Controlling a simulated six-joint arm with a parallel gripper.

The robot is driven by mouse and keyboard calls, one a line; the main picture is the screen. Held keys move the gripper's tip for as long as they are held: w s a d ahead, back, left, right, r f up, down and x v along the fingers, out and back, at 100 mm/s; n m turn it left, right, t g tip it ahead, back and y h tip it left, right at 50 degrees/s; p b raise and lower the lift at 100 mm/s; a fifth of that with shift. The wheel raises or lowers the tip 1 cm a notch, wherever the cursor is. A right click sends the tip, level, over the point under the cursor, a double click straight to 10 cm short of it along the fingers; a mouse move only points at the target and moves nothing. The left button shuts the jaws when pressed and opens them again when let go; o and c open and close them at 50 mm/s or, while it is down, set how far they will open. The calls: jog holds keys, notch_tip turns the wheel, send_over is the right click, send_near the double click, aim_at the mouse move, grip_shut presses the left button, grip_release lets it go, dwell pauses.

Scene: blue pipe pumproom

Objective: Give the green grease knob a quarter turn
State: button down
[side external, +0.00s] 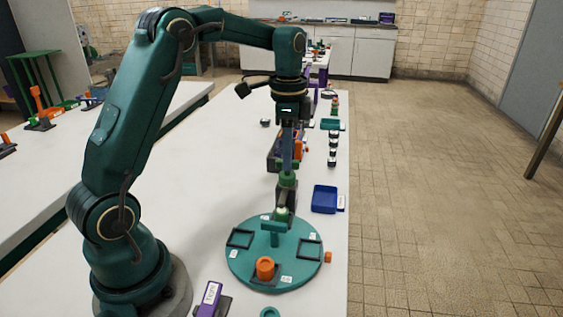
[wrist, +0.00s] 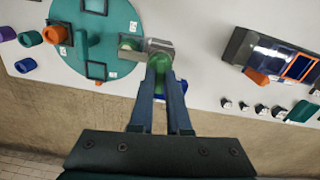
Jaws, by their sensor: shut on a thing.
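The green grease knob (side external: 287,178) sits on top of a small dark grey block just behind the round teal plate. In the wrist view the knob (wrist: 158,64) shows between my fingertips, next to a grey metal piece (wrist: 161,45). My gripper (side external: 287,168) points straight down from above and is shut on the knob. In the wrist view my two blue-grey fingers (wrist: 160,80) close around its sides. The fingers hide part of the knob, and I cannot tell its turn angle.
The round teal plate (side external: 244,276) bears dark square frames and an orange cup (side external: 265,267). A blue tray (side external: 325,199) lies to the right near the table edge. Small black-and-white pieces (side external: 333,146) stand in a row behind it. A purple labelled piece (side external: 210,298) is in front.

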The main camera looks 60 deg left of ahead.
jog(key=shift+r+m, duration=0.1)
jog(key=shift+m, duration=0.4)
jog(key=c, duration=0.9)
grip_release()
jog(key=shift+r, duration=2.55)
jog(key=shift+d, duration=0.1)
